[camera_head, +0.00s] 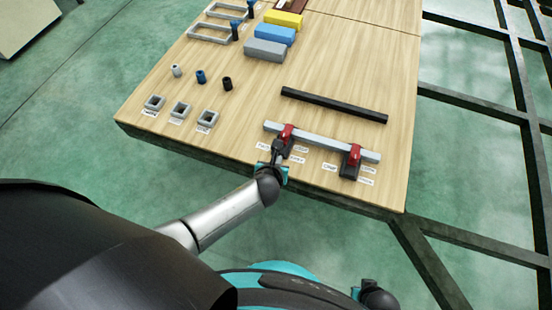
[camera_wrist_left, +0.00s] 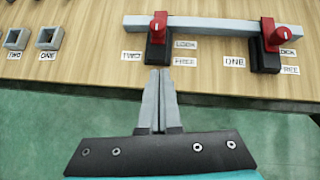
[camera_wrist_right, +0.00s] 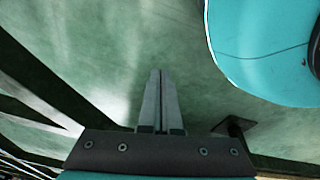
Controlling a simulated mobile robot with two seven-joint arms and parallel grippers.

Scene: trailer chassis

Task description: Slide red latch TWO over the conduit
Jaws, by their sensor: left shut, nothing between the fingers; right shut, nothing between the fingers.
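Red latch TWO (camera_wrist_left: 157,29) sits on a black bracket, left of its LOCK and FREE labels, and shows in the head view (camera_head: 287,131). The grey conduit (camera_wrist_left: 215,26) runs past it and also shows in the head view (camera_head: 325,142). The red part overlaps the conduit in the picture; I cannot tell how far it reaches over it. My left gripper (camera_wrist_left: 160,71) is shut and empty, just in front of latch TWO's bracket; contact is unclear. It also shows in the head view (camera_head: 278,150). My right gripper (camera_wrist_right: 160,72) is shut and empty above the green floor.
Red latch ONE (camera_wrist_left: 271,34) stands to the right on the same conduit. A black bar (camera_head: 333,105) lies behind. Square sockets (camera_head: 181,110), small cylinders (camera_head: 201,77) and coloured blocks (camera_head: 275,35) lie farther left and back on the wooden table (camera_head: 350,60). Dark chassis beams are at right.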

